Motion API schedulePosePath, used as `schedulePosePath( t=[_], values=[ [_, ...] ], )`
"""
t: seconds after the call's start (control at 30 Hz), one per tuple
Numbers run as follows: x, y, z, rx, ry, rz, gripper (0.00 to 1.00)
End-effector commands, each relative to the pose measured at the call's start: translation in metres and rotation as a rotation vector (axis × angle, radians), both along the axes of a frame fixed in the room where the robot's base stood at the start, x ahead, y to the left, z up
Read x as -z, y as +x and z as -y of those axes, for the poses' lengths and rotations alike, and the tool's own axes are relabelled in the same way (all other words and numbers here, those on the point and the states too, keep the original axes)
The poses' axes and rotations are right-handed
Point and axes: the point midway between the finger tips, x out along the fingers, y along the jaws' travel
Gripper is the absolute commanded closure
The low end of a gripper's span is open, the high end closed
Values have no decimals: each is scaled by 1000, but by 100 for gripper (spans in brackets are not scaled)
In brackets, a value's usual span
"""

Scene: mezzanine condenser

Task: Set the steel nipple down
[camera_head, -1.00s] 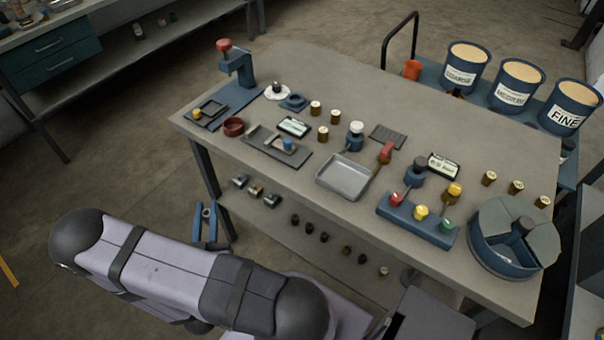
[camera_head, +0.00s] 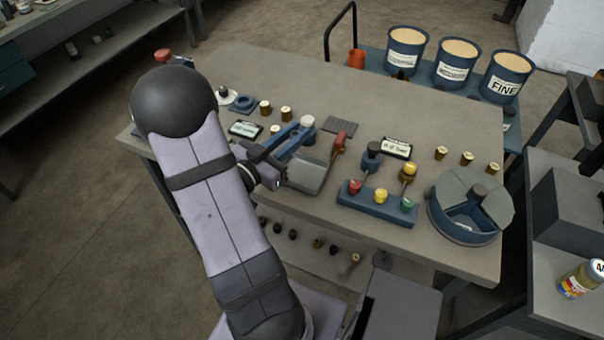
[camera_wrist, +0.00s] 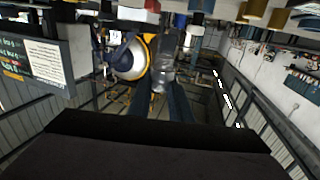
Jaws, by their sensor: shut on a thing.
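My gripper (camera_head: 294,139) reaches over the workbench (camera_head: 335,91) from the left, its blue fingers above the metal tray (camera_head: 308,178) and close to a white-topped blue piece (camera_head: 307,122). In the wrist view, my gripper's dark fingers (camera_wrist: 161,88) are shut on a grey cylindrical piece, the steel nipple (camera_wrist: 163,66), at their tips. My arm hides part of the tray and the left side of the bench.
A rack with red, yellow and green knobs (camera_head: 376,205) and a round divided bin (camera_head: 446,218) stand to the right. Small brass pieces (camera_head: 467,158) stand behind the bin. A dark ribbed mat (camera_head: 339,124) lies behind the tray. Labelled buckets (camera_head: 456,65) stand beyond the bench.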

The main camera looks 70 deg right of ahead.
Motion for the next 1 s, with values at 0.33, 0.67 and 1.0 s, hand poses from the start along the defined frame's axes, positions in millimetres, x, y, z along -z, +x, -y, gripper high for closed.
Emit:
schedulePosePath(
  t=[0.33,0.67,1.0],
  values=[
    [-4,-17,11,52,2,-3,100],
    [10,-14,12,42,0,0,100],
    [12,-14,12,42,0,0,100]
  ],
)
